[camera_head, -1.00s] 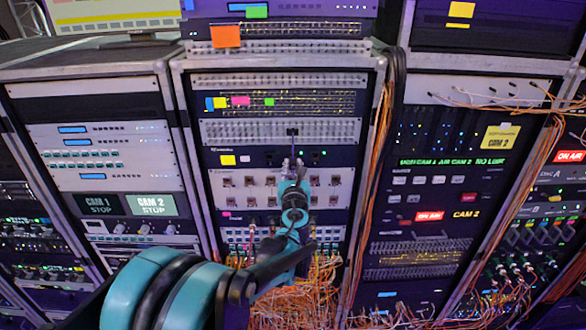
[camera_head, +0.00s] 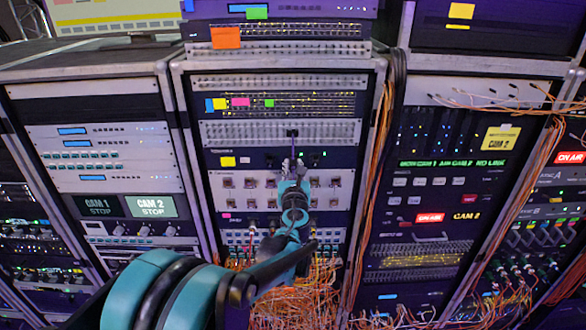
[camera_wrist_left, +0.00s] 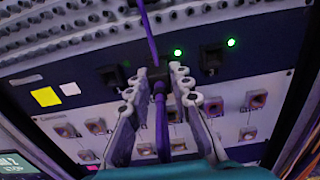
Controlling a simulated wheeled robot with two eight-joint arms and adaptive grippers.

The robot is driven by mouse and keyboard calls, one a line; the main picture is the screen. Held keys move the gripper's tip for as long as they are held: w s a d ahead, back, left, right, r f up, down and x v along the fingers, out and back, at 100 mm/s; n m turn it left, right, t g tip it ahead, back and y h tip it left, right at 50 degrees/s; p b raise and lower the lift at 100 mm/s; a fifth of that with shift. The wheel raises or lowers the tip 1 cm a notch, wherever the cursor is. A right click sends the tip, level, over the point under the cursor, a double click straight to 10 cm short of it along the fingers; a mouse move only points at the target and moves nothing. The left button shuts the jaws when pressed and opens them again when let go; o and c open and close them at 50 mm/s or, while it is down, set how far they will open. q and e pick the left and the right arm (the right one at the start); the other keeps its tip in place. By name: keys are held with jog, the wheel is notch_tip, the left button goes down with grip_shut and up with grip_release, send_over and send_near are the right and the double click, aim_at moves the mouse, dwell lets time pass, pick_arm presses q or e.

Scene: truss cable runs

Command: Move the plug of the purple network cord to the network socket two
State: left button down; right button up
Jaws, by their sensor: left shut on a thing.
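My left gripper (camera_head: 293,160) is in front of the dark blue strip in the middle rack. In the left wrist view the left gripper (camera_wrist_left: 162,80) is shut on the plug of the purple network cord (camera_wrist_left: 160,90), which is partly hidden between the fingers. The purple cord (camera_wrist_left: 149,35) also runs upward past the panel above. Black sockets sit on the strip: one left of the fingers (camera_wrist_left: 113,76) and one right of them (camera_wrist_left: 212,58). The fingers hide the part between. I cannot read which is socket two, or tell whether the plug touches a socket. My right gripper is not in view.
A white panel with several square connectors (camera_wrist_left: 255,100) lies below the strip, and a grey studded panel (camera_head: 230,132) above it. Yellow and white stickers (camera_wrist_left: 45,96) are at the left. Orange cables (camera_head: 300,295) hang in a tangle below and along the right post.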

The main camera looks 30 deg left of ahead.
pick_arm(q)
jog(key=shift+w+a, duration=0.2)
jog(key=shift+w, duration=0.1)
jog(key=c, duration=1.3)
grip_release()
jog(key=shift+v, duration=2.55)
jog(key=v, duration=0.4)
jog(key=shift+a+p, duration=0.1)
jog(key=shift+p, duration=0.2)
